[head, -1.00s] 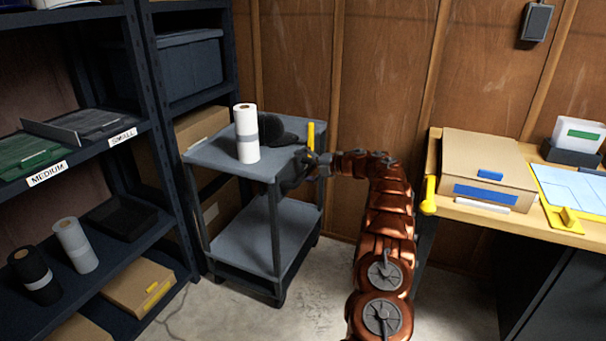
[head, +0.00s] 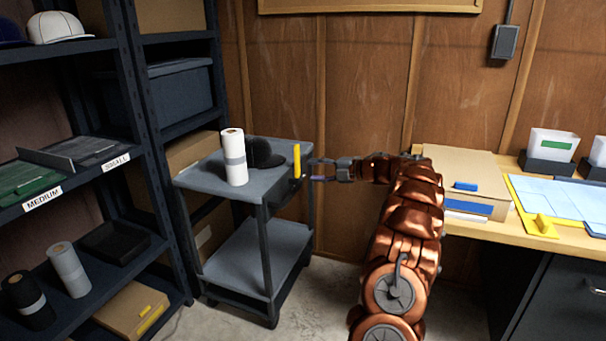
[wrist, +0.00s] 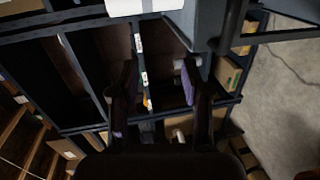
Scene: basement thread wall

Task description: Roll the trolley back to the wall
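The grey two-shelf trolley (head: 278,190) stands upright close to the wooden wall, beside the dark shelving. A white roll with a grey band (head: 234,150) and a dark cap (head: 265,153) rest on its top shelf. A yellow upright piece (head: 297,160) shows at its right edge. My gripper (head: 314,170) is just right of that edge, pointing at it, with its fingers apart and nothing visibly held. In the wrist view my gripper (wrist: 157,85) is open and empty. Part of the trolley (wrist: 205,22) shows there at top right.
Dark shelving (head: 150,110) with bins and rolls stands at the left. Some bare floor (head: 335,285) shows between trolley and bench.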

